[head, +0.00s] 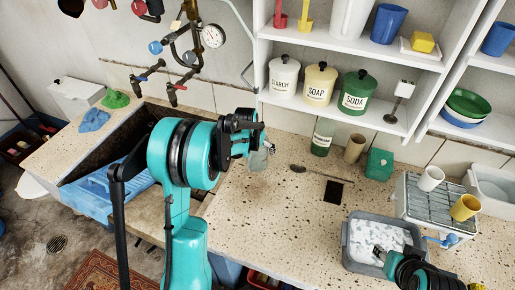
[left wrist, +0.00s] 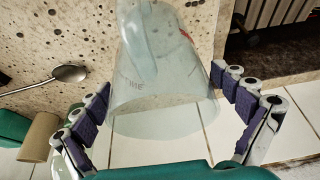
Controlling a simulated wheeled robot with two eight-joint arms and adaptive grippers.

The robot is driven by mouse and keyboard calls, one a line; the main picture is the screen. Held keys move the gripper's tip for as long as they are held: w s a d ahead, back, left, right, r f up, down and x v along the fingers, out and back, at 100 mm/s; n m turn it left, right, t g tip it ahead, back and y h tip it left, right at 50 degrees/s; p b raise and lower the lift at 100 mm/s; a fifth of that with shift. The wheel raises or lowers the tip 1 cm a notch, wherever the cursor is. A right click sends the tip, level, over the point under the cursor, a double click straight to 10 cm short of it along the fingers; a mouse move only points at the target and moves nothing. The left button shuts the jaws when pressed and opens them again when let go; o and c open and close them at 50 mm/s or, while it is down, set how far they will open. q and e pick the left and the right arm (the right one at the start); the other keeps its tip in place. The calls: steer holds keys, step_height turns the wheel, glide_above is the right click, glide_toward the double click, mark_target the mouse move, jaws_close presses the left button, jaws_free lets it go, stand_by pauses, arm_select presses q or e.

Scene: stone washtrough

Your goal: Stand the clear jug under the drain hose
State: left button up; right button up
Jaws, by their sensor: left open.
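The clear jug (head: 259,161) is see-through and stands on the speckled counter, partly hidden by my left gripper (head: 262,142) in the head view. In the left wrist view the jug (left wrist: 165,60) fills the space between the two spread fingers of my left gripper (left wrist: 166,108). The fingers lie on either side of it with gaps showing; contact is not visible. A thin grey curved hose (head: 238,22) hangs by the wall left of the shelf; I cannot tell if it is the drain hose. My right gripper (head: 379,251) is over a grey tub, its fingers too small to read.
The grey tub (head: 352,268) and a wire rack (head: 405,205) stand farther right. The stone trough (head: 130,130) is left.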

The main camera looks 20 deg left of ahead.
mark_target(254, 166)
arm_select(q)
steer(key=p+v, duration=0.3)
steer(key=v, duration=0.9)
steer(key=shift+s+d+r+p, duration=0.1)
steer(key=shift+s+r+p, duration=0.05)
steer(key=shift+r+p, duration=0.15)
steer(key=s+d+r+t, duration=0.1)
steer(key=s+d+r, duration=0.25)
steer(key=s, duration=0.25)
steer(key=s+d+r, duration=0.3)
steer(key=s+d, duration=0.1)
steer(key=s, duration=0.2)
steer(key=s+d+f+t, duration=0.1)
steer(key=s+d, duration=0.4)
steer(key=s, duration=0.7)
steer(key=shift+s+d+f+m+t, duration=0.25)
steer(key=shift+s+m+t, duration=0.05)
steer(key=shift+s+t, duration=0.1)
